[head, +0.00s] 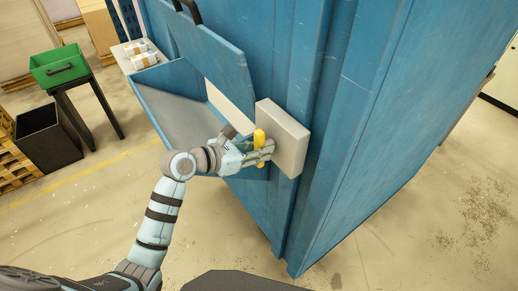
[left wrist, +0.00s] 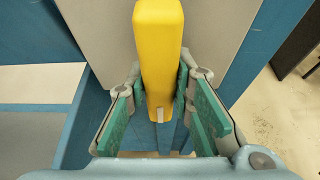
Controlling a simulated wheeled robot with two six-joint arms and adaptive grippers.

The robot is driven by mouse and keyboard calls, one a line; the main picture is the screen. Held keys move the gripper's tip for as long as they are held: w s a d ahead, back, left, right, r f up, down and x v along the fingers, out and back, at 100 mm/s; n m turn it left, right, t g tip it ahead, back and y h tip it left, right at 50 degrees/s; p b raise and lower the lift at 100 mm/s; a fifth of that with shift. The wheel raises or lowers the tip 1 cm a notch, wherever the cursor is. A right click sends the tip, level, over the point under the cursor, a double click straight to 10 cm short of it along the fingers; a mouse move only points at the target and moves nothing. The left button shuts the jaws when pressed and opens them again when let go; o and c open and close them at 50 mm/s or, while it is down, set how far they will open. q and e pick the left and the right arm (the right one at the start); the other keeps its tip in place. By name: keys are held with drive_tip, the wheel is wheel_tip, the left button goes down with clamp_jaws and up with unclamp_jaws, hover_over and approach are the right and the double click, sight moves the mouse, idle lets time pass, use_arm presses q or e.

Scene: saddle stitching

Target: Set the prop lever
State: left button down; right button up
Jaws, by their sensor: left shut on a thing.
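The prop lever (head: 259,136) is a yellow bar on the front of a pale grey box (head: 287,138) fixed to the blue machine. My left gripper (head: 263,149) is at the lever, its fingers on either side of it, shut on it. In the left wrist view the lever (left wrist: 159,48) stands upright between the two green-padded fingers, with the grey box (left wrist: 100,35) behind it. The lever's pivot is hidden. My right gripper is not in view.
The blue machine (head: 360,120) has an open hopper (head: 180,115) with a raised flap (head: 215,55) left of the box. A green bin (head: 60,66) sits on a dark stand, beside a black bin (head: 47,138). The floor at the front is clear.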

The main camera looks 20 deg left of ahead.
use_arm(q)
drive_tip(key=shift+r, duration=0.2)
drive_tip(key=c, duration=1.4)
unclamp_jaws()
drive_tip(key=shift+w+f, duration=0.1)
drive_tip(key=shift+f, duration=0.05)
drive_tip(key=v, duration=1.2)
